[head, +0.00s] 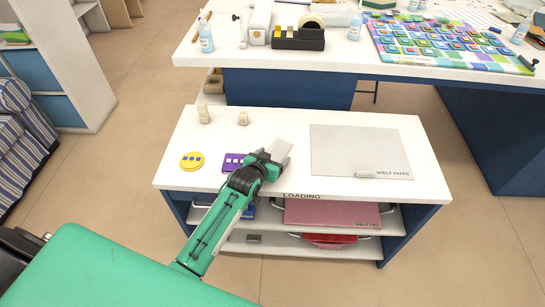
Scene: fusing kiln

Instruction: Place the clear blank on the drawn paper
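My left gripper (268,159) reaches over the white loading table from the lower left. A pale, see-through square, the clear blank (280,149), sits at its fingertips, and the fingers appear shut on its near edge. The blank is left of the paper and apart from it; its height above the table is hard to tell. The drawn paper (350,145) is a light grey sheet lying flat on the right half of the table, with "SHELF PAPER" printed near its front right corner. My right gripper is not in view.
A purple blank (233,160) lies left of the gripper, partly hidden by it, and a yellow round blank (191,161) lies farther left. A small pale bar (380,174) rests at the paper's front edge.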

